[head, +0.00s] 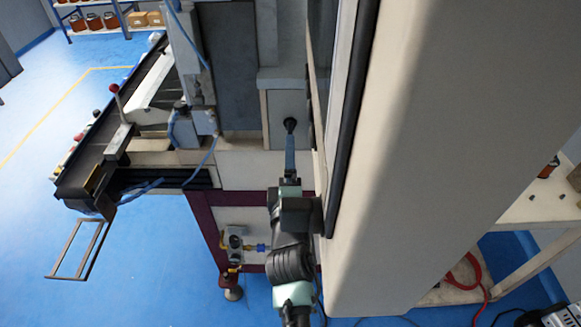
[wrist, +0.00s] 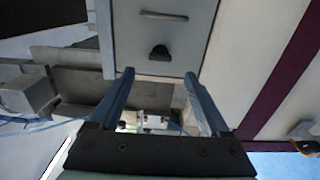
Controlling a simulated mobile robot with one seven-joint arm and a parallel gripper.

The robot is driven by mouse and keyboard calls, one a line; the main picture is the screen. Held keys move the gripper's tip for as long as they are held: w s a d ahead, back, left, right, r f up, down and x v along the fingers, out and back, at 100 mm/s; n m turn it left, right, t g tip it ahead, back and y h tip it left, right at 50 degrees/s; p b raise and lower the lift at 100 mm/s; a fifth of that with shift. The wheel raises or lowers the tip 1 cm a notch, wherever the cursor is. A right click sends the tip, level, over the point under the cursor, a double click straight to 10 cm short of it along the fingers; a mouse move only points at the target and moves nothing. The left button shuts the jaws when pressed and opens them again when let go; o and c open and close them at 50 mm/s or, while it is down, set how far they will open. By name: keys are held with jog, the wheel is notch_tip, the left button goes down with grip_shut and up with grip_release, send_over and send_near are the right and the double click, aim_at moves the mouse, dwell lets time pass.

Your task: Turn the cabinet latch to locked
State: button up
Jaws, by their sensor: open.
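The cabinet (wrist: 190,50) is a light grey panel ahead of my gripper in the wrist view. A small black latch knob (wrist: 158,52) sits near its lower edge. The knob's turned position cannot be told clearly. A dark latch knob also shows in the head view (head: 290,123), on the grey cabinet (head: 275,103). My gripper (wrist: 158,73) is open, with its blue-grey fingers apart and nothing between them. The knob appears between and beyond the fingertips. In the head view my gripper (head: 290,152) points up at the knob; contact cannot be told.
A slim grey bar handle (wrist: 163,15) is above the knob. A large beige housing (head: 420,130) with a black-edged door stands close on the right of my arm. Machine parts and blue hoses (head: 200,150) are on the left. Blue floor (head: 150,260) is open at lower left.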

jog(key=s+p, duration=0.5)
jog(key=p, duration=0.1)
jog(key=shift+w, duration=0.1)
dwell(0.6)
